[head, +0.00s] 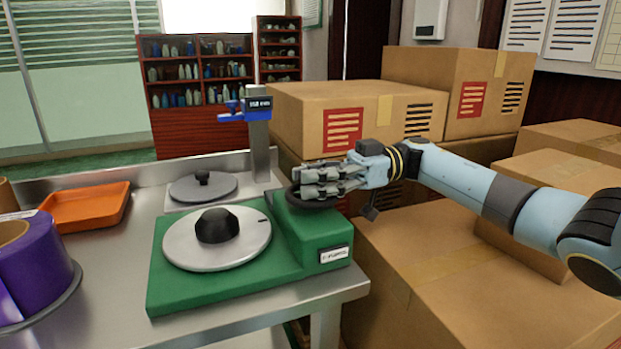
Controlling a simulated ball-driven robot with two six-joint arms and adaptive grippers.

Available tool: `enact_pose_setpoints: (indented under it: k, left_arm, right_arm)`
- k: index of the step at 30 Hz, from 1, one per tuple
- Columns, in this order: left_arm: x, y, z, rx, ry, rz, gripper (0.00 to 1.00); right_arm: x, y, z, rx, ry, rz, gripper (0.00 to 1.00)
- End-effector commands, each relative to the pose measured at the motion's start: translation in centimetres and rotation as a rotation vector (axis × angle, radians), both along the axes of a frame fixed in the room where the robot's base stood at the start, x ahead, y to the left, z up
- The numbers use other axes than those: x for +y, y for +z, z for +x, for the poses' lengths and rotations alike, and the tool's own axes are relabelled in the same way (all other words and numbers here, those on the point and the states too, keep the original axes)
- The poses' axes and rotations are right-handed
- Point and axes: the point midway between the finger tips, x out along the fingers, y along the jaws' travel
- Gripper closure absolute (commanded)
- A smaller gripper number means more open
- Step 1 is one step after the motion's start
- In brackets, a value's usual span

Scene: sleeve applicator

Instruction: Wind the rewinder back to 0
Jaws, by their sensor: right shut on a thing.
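The rewinder (215,291) is a green base on the metal bench with a grey turntable disc (250,250) and a black hub (217,226). A dark mark shows near the disc's right rim. A raised green housing (312,238) on its right side bears a small white label (334,254), too small to read surely. My right gripper (312,182) reaches in from the right and is shut on a dark round knob or crank (314,201) at the top of the housing, mostly hidden by the fingers. My left gripper does not show.
An orange tray (84,207) and a purple roll (40,258) stand at the left. Cardboard boxes (470,270) fill the right, close under my right arm.

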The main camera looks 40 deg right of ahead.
Motion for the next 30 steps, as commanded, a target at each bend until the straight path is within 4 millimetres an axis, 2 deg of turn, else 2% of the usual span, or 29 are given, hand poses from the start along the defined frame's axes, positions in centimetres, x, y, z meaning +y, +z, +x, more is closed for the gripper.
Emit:
enact_pose_setpoints:
  k: [14,15,21,30]
  left_arm:
    - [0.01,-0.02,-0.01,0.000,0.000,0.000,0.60]
    - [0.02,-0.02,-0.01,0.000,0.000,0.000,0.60]
    - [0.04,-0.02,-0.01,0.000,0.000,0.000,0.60]
    - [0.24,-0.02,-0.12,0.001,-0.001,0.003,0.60]
  right_arm:
    - [-0.16,0.20,0.12,-0.002,-0.002,0.000,1.00]
    - [-0.16,0.20,0.12,-0.002,-0.002,0.000,0.68]
    - [-0.09,0.13,0.07,-0.001,0.000,0.000,0.42]
    - [-0.03,0.23,0.03,-0.001,0.001,0.000,0.41]
